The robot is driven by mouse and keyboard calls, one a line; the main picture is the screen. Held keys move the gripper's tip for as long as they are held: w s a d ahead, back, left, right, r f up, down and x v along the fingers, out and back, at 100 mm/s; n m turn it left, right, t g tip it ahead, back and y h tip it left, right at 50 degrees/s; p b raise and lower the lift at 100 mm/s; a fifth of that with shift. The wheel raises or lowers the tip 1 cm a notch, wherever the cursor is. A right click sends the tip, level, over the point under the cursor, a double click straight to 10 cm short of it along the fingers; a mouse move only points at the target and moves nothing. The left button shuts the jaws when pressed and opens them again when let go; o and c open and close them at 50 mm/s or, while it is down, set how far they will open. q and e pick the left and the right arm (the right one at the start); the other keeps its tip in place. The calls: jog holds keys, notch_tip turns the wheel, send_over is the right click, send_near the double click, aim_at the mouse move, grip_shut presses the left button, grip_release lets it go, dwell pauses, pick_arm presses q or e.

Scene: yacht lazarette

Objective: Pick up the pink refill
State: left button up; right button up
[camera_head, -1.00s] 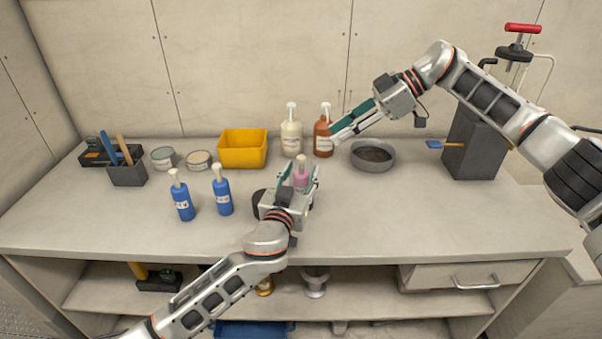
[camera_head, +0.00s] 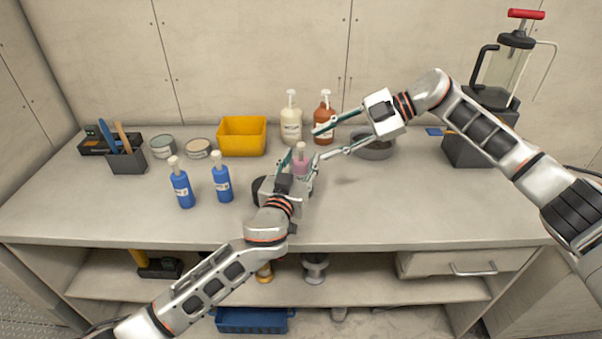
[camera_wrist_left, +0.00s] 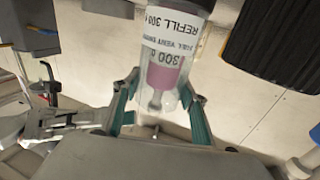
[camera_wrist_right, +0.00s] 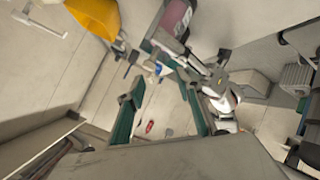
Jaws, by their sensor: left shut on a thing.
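The pink refill (camera_head: 301,166) is a clear bottle with pink contents and a pale top, upright near the middle of the bench. My left gripper (camera_head: 299,173) is shut on it from the front. In the left wrist view the labelled refill (camera_wrist_left: 166,75) sits between the teal fingers (camera_wrist_left: 158,110). Whether its base touches the bench is hidden. My right gripper (camera_head: 321,144) is open and empty, just right of and above the refill's top. In the right wrist view its fingers (camera_wrist_right: 160,105) are spread, and the refill (camera_wrist_right: 176,18) is at the top.
Two blue bottles (camera_head: 181,188) (camera_head: 222,182) stand left of the refill. Behind are a yellow bin (camera_head: 242,151), a cream bottle (camera_head: 291,125) and a brown bottle (camera_head: 324,108). A grey bowl (camera_head: 374,151) lies right. The bench's front right (camera_head: 430,205) is clear.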

aim_at(304, 146)
jog(key=s+d+f+n+t+y, duration=0.25)
jog(key=s+n+t, duration=0.25)
jog(key=n+t, duration=1)
jog(key=shift+w+a+f+n+g+h, duration=0.15)
jog(key=shift+w+a+n+g, duration=0.5)
jog(key=shift+w+a, duration=0.75)
jog(key=shift+w+a+n+g+h, duration=0.2)
jog(key=shift+w+a+n+g, duration=0.3)
jog(key=shift+w+a+n, duration=0.8)
jog(key=shift+w+a+f+n+g+h, duration=0.15)
jog(key=shift+w+a+n+g, duration=0.3)
jog(key=shift+w+a, duration=1)
jog(key=shift+s+a+r, duration=0.1)
jog(key=shift+s+a, duration=0.25)
jog(key=shift+s, duration=0.05)
